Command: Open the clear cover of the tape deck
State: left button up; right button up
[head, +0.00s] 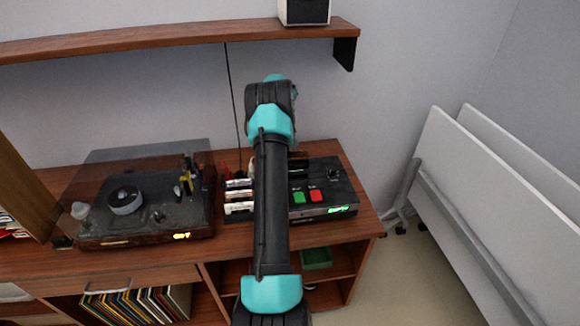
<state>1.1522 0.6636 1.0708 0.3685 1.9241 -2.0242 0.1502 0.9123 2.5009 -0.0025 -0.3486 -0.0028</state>
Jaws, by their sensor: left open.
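The tape deck (325,180) is a black unit at the right end of the wooden cabinet top. It has a green button (299,197), a red button (316,196) and a lit green display (339,210) on its front. My left arm rises across the middle of the view and hides the deck's left part. I cannot make out the clear cover or whether it is raised. My left gripper is largely hidden behind my own arm near the deck, so its fingertips and any contact do not show. My right gripper is out of view.
A turntable (125,225) with a tinted lid stands to the left. Several pale cassette-like items (239,208) lie just left of the deck. A wooden shelf (180,35) with a box (304,12) hangs above. White folded panels (480,190) stand at right.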

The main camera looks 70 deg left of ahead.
pick_arm(q)
jog(key=s+d, duration=0.1)
jog(key=d, duration=0.3)
jog(key=s+d, duration=0.1)
jog(key=d, duration=0.3)
jog(key=s+d+r, duration=0.1)
jog(key=s+d, duration=0.1)
jog(key=d, duration=0.3)
jog(key=shift+w+d+r, duration=0.15)
jog(key=shift+w+r, duration=0.05)
jog(key=shift+w, duration=0.25)
jog(key=shift+r, duration=0.1)
jog(key=s+a+r, duration=0.1)
jog(key=r, duration=0.5)
jog(key=s+a+r, duration=0.2)
jog(key=r, duration=0.5)
jog(key=shift+a+r, duration=0.15)
dwell(0.9)
jog(key=shift+w, duration=0.15)
dwell(0.3)
